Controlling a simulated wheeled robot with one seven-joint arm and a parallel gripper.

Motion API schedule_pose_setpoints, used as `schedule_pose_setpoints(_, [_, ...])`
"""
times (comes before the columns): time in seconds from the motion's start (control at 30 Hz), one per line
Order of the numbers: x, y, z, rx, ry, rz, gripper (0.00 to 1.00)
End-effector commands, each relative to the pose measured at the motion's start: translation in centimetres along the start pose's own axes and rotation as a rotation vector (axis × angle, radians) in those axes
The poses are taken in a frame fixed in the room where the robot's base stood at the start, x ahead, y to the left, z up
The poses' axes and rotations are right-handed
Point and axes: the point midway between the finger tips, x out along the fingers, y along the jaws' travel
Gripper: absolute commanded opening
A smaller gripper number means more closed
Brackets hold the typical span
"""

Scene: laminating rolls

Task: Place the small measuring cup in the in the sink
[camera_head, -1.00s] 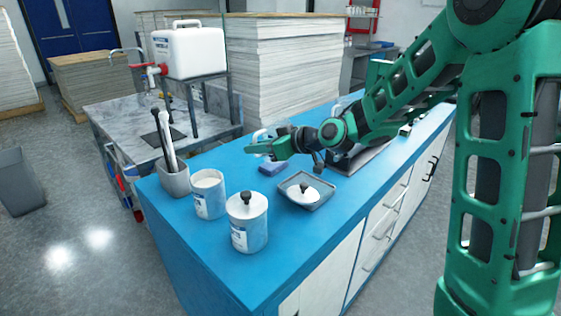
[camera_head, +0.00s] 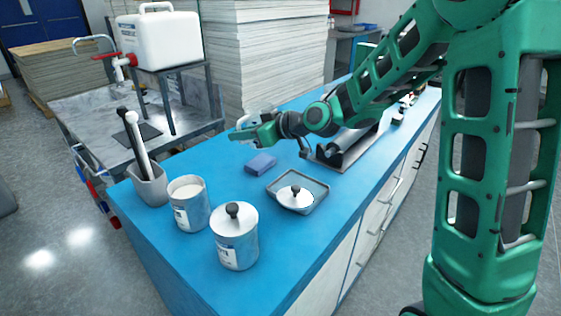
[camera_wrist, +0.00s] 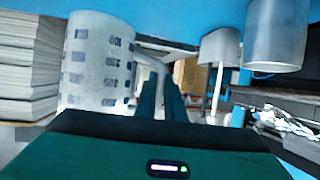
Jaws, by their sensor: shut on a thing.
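My gripper (camera_head: 254,132) is above the far side of the blue counter. It is shut on the handle of the small measuring cup (camera_wrist: 98,62), which is pale and translucent with dark markings. In the head view the cup shows only as a whitish patch (camera_head: 243,121), mostly hidden behind my gripper. In the wrist view the cup is at the upper left and the handle runs to the fingers (camera_wrist: 160,100). The grey sink top (camera_head: 95,105), with a dark square in it, is left of the counter, apart from the cup.
A white jug with a red tap (camera_head: 155,42) stands on a rack over the sink top. A grey holder (camera_head: 150,187), an open canister (camera_head: 188,205), a lidded canister (camera_head: 236,245), a tray (camera_head: 310,200) and a blue block (camera_head: 261,163) are on the counter.

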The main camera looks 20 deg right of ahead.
Motion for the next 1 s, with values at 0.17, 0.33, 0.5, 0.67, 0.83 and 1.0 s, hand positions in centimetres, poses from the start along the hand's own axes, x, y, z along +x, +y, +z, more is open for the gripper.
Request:
schedule_pose_setpoints(0.17, [-1.3, 2.4, 2.9, 0.005, -0.004, 0.004, 0.00])
schedule_pose_setpoints(0.33, [-2.7, 4.8, 5.7, 0.006, -0.004, 0.003, 0.00])
schedule_pose_setpoints(0.5, [-3.9, 6.7, 7.9, 0.003, -0.002, 0.002, 0.00])
schedule_pose_setpoints(0.67, [-4.5, 7.5, 8.8, 0.001, 0.000, 0.000, 0.00])
schedule_pose_setpoints(0.83, [-4.2, 7.6, 9.8, 0.001, -0.002, -0.002, 0.00])
schedule_pose_setpoints(1.0, [-3.4, 7.6, 11.9, 0.003, -0.002, -0.002, 0.00])
